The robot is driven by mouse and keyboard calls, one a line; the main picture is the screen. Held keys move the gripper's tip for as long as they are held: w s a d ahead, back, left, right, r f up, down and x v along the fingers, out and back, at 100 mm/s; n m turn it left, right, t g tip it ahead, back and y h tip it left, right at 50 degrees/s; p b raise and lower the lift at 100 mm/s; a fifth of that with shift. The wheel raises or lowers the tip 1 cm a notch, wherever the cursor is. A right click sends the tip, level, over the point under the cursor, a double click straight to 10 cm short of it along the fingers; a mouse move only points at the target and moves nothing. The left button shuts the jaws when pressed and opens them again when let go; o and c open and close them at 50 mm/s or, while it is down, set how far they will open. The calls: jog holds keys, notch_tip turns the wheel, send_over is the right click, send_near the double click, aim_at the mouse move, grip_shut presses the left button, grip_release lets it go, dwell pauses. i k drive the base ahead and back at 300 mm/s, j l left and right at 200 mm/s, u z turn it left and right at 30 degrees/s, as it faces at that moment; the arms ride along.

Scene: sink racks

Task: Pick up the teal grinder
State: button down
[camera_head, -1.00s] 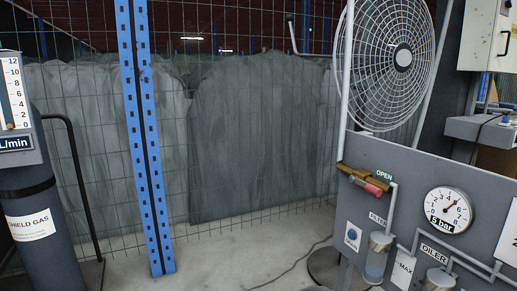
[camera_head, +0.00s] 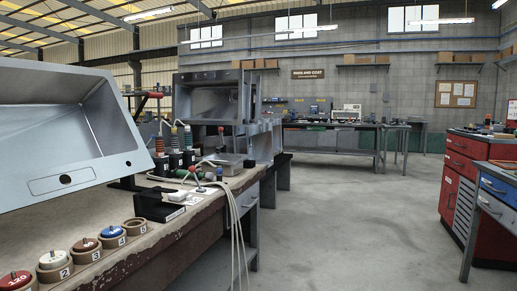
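I cannot make out a teal grinder for certain. A small green item (camera_head: 182,173) lies among cables on the near workbench (camera_head: 120,262), too small to identify. Small bluish items (camera_head: 314,110) on the far bench (camera_head: 325,129) are also too small to tell. My gripper is not in view.
A grey open-fronted cabinet (camera_head: 75,178) stands on the near bench at left, behind several numbered round holders (camera_head: 87,249). Pale cables (camera_head: 236,225) hang off the bench edge. A red tool cabinet (camera_head: 458,178) and blue-drawered bench (camera_head: 494,205) stand right. The middle floor (camera_head: 345,220) is clear.

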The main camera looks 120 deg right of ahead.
aim_at(188, 150)
jog(key=z, duration=3.75)
jog(key=i+l+u, duration=0.1)
jog(key=i+l, duration=0.2)
jog(key=i+l+u, duration=0.1)
jog(key=i+l, duration=0.5)
jog(key=i+l+u, duration=0.15)
jog(key=i+l, duration=0.15)
jog(key=l, duration=0.15)
jog(key=i+l+u, duration=0.1)
jog(key=i+l, duration=0.2)
jog(key=i+l+u, duration=0.1)
jog(key=i+l, duration=0.15)
jog(key=l, duration=0.25)
jog(key=i+l+u, duration=0.1)
jog(key=i+l, duration=0.15)
jog(key=l, duration=0.2)
jog(key=i+l+u, duration=0.1)
jog(key=l, duration=0.35)
jog(key=i, duration=0.1)
